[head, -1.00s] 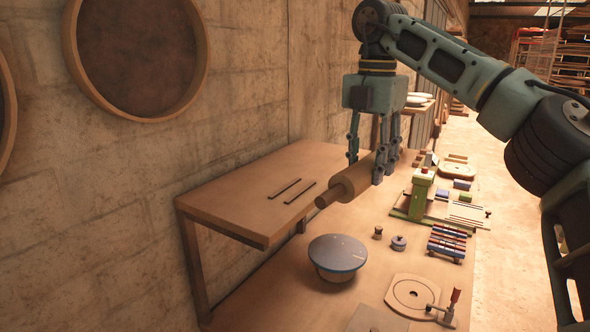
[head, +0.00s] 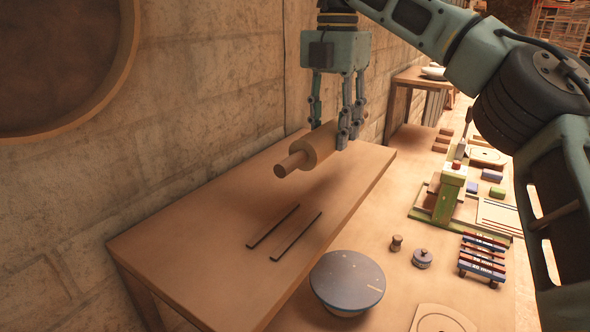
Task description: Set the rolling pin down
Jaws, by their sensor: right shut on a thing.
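The wooden rolling pin (head: 318,146) is held in the air by my right gripper (head: 333,132), with its handle pointing to the lower left. My right gripper is shut around the pin's body, and the fingers hide part of it. The pin is above the raised wooden shelf table (head: 190,240), apart from its top. Two thin dark rails (head: 283,232) lie side by side on that table, in front of and below the pin. My left gripper is not in view.
A bowl with a blue-grey top (head: 347,280) stands on the lower bench (head: 400,283), right of the table. A green press (head: 447,195), a small lidded pot (head: 422,258) and a striped rack (head: 483,258) stand farther right. The wall (head: 200,120) runs along the left.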

